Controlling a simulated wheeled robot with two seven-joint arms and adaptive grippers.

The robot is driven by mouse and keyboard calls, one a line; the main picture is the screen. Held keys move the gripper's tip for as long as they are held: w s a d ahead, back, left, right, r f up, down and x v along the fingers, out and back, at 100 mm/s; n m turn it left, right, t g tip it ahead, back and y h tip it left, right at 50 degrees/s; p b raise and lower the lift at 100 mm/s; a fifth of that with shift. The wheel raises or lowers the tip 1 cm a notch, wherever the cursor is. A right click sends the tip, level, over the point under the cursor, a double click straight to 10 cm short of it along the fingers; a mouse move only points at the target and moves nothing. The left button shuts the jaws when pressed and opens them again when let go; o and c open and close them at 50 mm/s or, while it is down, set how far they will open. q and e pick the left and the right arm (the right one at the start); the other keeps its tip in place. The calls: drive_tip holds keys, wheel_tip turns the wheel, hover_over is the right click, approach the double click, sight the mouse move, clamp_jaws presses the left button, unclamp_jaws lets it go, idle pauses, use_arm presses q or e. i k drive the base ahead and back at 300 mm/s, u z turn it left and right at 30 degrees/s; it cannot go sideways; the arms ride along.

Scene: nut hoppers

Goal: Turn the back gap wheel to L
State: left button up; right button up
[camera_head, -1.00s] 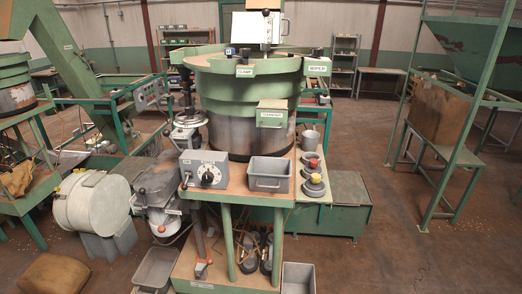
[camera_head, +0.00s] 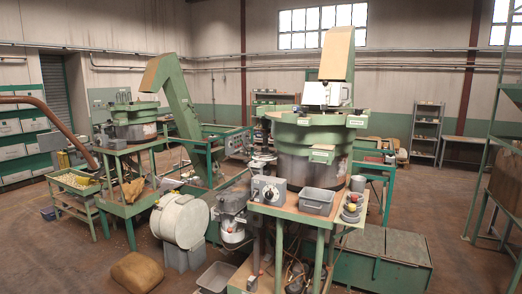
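A green and steel bowl hopper (camera_head: 310,140) stands on a green-framed table (camera_head: 285,212). A small round wheel-like part (camera_head: 263,158) shows at the hopper's left side, partly hidden. It may be the back gap wheel; its markings, including any L, are too small to read. A grey machine head (camera_head: 232,203) hangs off the table's left side. A grey box with a dial (camera_head: 268,190) sits on the table's front left. Neither of my grippers is in view.
A pale drum (camera_head: 180,220) and a brown sack (camera_head: 137,272) stand at left. A green chest (camera_head: 385,257) is at right. The floor beyond it is open.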

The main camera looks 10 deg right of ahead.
sight(264, 149)
drive_tip(key=u, duration=0.6)
drive_tip(key=i, duration=0.55)
drive_tip(key=u, duration=0.7)
drive_tip(key=i, duration=0.7)
drive_tip(key=z, duration=0.1)
